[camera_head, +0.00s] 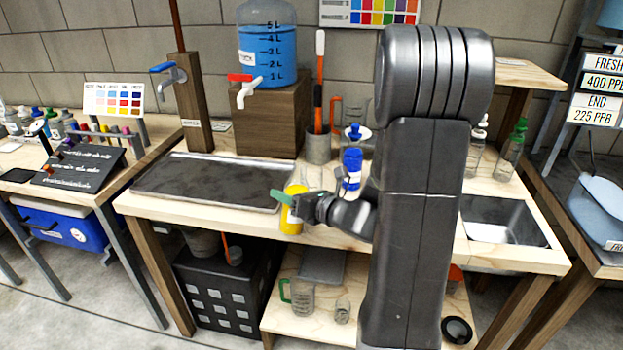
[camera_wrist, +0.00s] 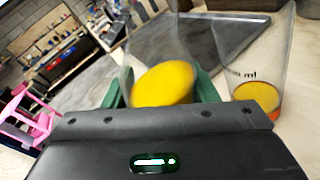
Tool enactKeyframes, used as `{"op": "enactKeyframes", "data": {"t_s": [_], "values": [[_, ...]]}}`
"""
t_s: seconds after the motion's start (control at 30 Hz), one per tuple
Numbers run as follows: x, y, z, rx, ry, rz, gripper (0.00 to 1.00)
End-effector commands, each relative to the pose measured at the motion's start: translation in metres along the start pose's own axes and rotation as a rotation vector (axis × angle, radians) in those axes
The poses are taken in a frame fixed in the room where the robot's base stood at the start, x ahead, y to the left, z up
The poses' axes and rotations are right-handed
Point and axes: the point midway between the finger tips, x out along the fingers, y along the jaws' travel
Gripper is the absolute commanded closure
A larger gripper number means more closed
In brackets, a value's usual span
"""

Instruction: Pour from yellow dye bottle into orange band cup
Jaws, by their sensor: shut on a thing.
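The yellow dye bottle (camera_head: 291,222) is in my gripper (camera_head: 283,200), near the front edge of the wooden bench. In the wrist view, my gripper (camera_wrist: 160,90) has its green fingers on both sides of the clear bottle, with yellow liquid (camera_wrist: 165,84) inside. The bottle looks about upright; I cannot tell whether it touches the bench. A clear cup with "ml" marking (camera_wrist: 262,60) stands to the right in the wrist view, apart from the bottle. It holds some yellow liquid and shows orange near its bottom. In the head view this cup is not clearly visible.
A dark tray (camera_head: 205,183) lies left of the gripper. A blue-labelled bottle (camera_head: 351,172) stands behind my wrist. A blue water tank (camera_head: 267,48) stands on a wooden block at the back. A sink (camera_head: 500,218) is at the right. My arm hides part of the bench.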

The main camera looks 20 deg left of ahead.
Motion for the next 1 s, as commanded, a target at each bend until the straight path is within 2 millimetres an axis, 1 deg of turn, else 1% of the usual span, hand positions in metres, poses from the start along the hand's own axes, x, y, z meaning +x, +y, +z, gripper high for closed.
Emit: {"op": "enactKeyframes", "data": {"t_s": [0.03, 0.6, 1.0], "values": [[0.0004, -0.0008, -0.0042, -0.026, -0.009, 0.001, 0.8], [-0.0013, 0.0045, -0.006, -0.282, -0.089, 0.0, 0.8], [-0.0021, 0.0072, -0.0043, -0.38, -0.119, 0.0, 0.8]]}}
